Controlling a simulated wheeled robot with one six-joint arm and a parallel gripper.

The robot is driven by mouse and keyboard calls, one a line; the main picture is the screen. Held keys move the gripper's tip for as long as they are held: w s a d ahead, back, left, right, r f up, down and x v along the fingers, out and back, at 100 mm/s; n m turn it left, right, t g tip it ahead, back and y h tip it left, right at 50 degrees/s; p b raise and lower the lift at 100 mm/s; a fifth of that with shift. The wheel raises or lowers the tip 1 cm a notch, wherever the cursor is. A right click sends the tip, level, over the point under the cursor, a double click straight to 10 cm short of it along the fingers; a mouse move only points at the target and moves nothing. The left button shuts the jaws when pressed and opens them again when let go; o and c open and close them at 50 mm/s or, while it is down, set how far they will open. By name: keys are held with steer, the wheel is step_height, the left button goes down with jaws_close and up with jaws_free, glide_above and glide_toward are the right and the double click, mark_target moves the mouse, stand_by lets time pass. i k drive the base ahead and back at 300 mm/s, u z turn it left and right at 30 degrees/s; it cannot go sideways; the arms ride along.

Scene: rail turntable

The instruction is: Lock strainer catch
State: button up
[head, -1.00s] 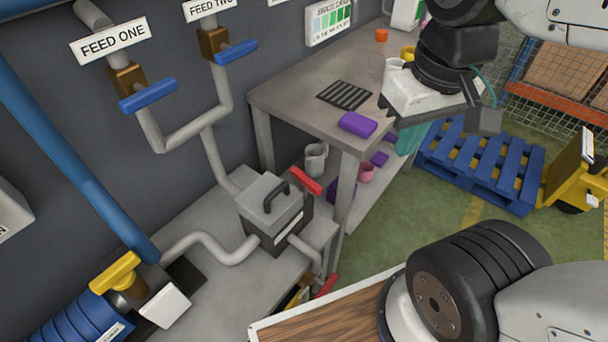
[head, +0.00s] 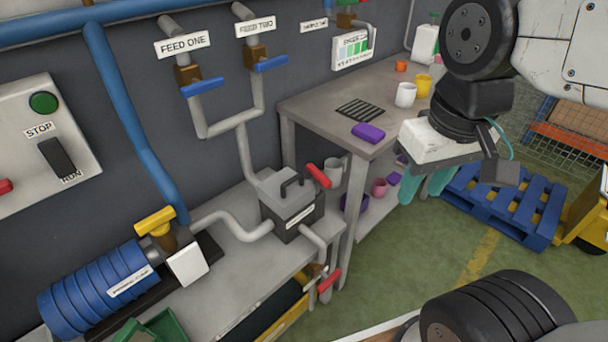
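The strainer (head: 291,214) is a dark grey box with a light grey lid and a black lid handle, standing on the grey bench in the pipe line. Its catch is a red lever (head: 318,175) at the lid's right side, sticking up and tilted, apart from the box front. My gripper (head: 424,186) hangs to the right of the strainer, in front of the worktable, well apart from the catch. Its teal fingers point down with a gap between them, and nothing shows between them.
Blue-handled feed valves (head: 204,84) are above left. A yellow-handled valve (head: 155,221) and blue pump (head: 98,286) stand left of the strainer. A red drain handle (head: 329,279) is below it. The worktable (head: 310,103) stands behind right, holding cups and a purple block (head: 368,133).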

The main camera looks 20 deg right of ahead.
mark_target(319, 177)
steer(key=u, duration=1.05)
steer(key=i, duration=0.55)
steer(key=z, duration=0.3)
